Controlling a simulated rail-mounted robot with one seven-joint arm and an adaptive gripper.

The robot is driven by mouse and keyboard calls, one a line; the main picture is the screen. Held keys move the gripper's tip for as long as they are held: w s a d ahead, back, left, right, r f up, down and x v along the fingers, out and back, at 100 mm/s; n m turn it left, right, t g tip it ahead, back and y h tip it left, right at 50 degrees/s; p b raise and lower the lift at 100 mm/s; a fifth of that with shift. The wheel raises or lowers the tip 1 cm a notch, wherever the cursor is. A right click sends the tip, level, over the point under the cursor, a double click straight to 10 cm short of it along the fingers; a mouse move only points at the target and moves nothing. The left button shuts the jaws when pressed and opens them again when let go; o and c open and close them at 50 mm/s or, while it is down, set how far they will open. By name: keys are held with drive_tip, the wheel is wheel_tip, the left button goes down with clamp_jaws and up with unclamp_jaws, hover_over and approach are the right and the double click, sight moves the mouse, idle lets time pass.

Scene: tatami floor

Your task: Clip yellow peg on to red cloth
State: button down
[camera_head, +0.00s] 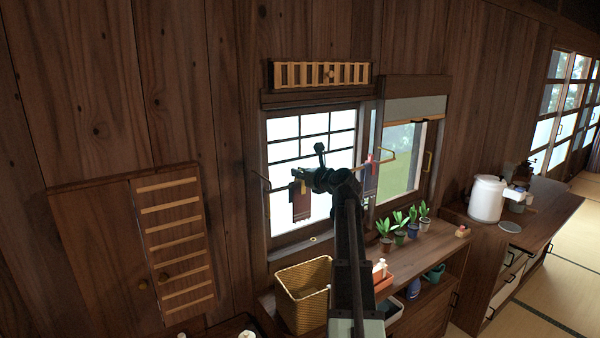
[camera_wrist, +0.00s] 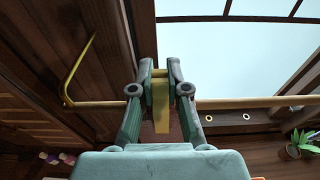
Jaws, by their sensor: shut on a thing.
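My gripper (camera_head: 306,178) is at the left part of the window, in front of the panes. In the wrist view its fingers (camera_wrist: 160,88) are shut on a yellow peg (camera_wrist: 161,108), which points down between them. A dark reddish-brown cloth (camera_head: 301,206) hangs just below my gripper in the head view. A brownish-red patch below the peg in the wrist view may be this cloth. I cannot tell whether the peg grips it. A brass rod (camera_wrist: 240,103) runs across behind the fingers.
Another dark cloth (camera_head: 371,182) with a red piece at its top hangs to the right. A wooden slatted rack (camera_head: 180,236) is on the left wall.

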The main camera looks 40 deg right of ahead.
drive_tip(key=shift+f, duration=0.1)
idle(0.3)
drive_tip(key=c, duration=0.6)
unclamp_jaws()
drive_tip(key=shift+r+p, duration=3)
drive_tip(key=shift+r, duration=0.05)
drive_tip(key=shift+a+f, duration=0.1)
